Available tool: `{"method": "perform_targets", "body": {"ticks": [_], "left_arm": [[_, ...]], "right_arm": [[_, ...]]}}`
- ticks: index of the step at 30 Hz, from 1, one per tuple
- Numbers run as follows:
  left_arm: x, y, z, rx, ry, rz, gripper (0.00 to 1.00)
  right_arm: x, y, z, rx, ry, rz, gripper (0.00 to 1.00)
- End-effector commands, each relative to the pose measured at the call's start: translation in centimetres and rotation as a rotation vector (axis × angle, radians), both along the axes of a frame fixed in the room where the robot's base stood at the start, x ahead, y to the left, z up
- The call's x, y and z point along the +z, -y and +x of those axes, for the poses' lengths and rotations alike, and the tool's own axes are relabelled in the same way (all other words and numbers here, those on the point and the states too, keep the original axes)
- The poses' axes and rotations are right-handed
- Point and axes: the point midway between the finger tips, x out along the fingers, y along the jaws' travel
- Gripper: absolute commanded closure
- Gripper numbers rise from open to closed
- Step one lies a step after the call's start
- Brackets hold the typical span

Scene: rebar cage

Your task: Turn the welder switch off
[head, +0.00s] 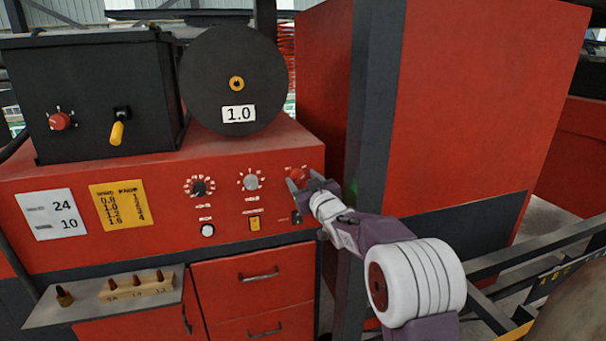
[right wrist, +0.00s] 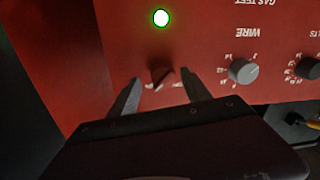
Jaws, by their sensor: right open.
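In the right wrist view, which shows the panel upside down, the switch (right wrist: 161,74) has a pointed handle. My right gripper (head: 303,181) is at the panel, its fingers open on either side of the switch. In the right wrist view, the fingers (right wrist: 162,80) straddle the knob with gaps on both sides. A lamp (right wrist: 161,18) near the switch glows with a green rim. My left gripper is not in view.
Wire and volts knobs (head: 251,182) sit left of the switch. A black box (head: 85,100) with a red knob and a wire spool (head: 232,70) stand on top. A dark post (head: 372,90) rises close right of the panel. A shelf (head: 85,308) holds several tips.

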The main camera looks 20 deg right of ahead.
Motion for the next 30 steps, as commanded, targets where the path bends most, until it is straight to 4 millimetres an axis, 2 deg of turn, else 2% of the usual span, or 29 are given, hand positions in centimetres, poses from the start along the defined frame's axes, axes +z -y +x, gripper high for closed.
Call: {"method": "perform_targets", "body": {"ticks": [8,9,15,23,30], "left_arm": [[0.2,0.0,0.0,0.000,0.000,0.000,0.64],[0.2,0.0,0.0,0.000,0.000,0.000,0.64],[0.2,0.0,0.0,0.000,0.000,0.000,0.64],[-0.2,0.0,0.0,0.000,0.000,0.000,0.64],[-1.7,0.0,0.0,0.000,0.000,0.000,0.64]], "right_arm": [[-0.1,-0.1,0.5,0.001,0.000,0.000,0.44],[-0.1,-0.1,0.5,0.001,0.000,0.000,0.46],[-0.1,0.0,0.5,0.000,0.000,0.000,1.00],[-0.2,-0.1,0.5,0.000,0.001,-0.022,1.00],[-0.3,-0.1,0.5,0.000,0.008,-0.146,1.00]]}}
